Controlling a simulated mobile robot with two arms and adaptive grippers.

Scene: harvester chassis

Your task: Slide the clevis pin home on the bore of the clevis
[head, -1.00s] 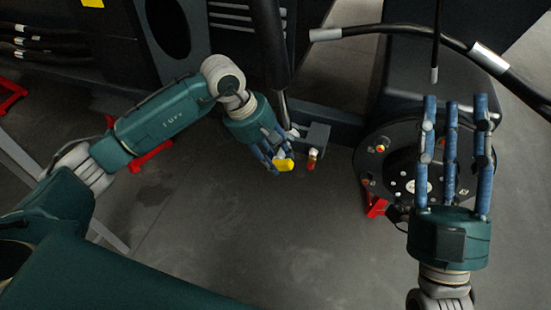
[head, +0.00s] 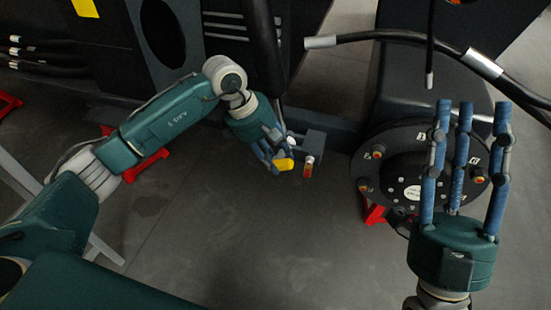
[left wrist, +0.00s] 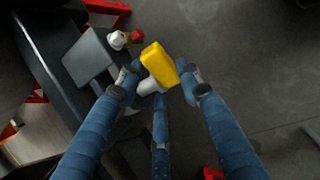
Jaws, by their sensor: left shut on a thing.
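My left gripper (head: 277,157) is shut on the clevis pin, whose yellow head (head: 284,164) sticks out between the fingertips. In the left wrist view the yellow head (left wrist: 160,64) is tilted, with a pale grey-white part below it between the fingers. A grey block (head: 314,142) on the chassis is close to the right of the pin; it also shows in the left wrist view (left wrist: 88,56). The clevis bore is not clearly visible, and I cannot tell whether the pin is in it. My right gripper (head: 472,106) is open and empty, fingers upward.
A red-and-gold fitting (head: 308,166) protrudes beside the grey block. A round black hub (head: 402,160) with coloured fittings stands behind my right gripper. Black hoses (head: 385,36) cross above. Red stands (head: 148,165) are on the floor. The floor in front is clear.

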